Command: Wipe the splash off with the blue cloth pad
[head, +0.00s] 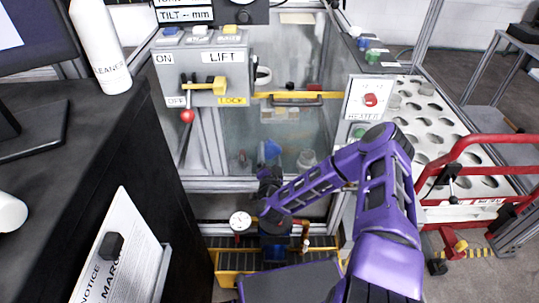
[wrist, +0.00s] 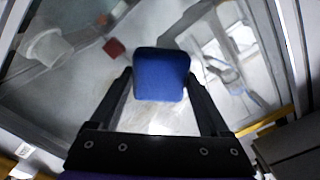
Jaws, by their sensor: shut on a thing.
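The blue cloth pad (wrist: 161,75) sits between the fingertips of my gripper (wrist: 160,82) in the wrist view, and the gripper is shut on it. In the head view the pad (head: 272,149) is a small blue patch ahead of my gripper (head: 268,168), in front of the lower part of the clear panel (head: 225,125). A faint pale-brown smear, perhaps the splash, shows just below the pad in the wrist view (wrist: 160,122). I cannot tell whether the pad touches the panel.
A yellow bar with a dark handle (head: 290,98) crosses above the gripper. The LIFT control box (head: 203,75) is upper left, the HEATER box (head: 369,98) right. A pressure gauge (head: 240,221) sits below. A white container (wrist: 47,47) and a red block (wrist: 115,47) show in the wrist view.

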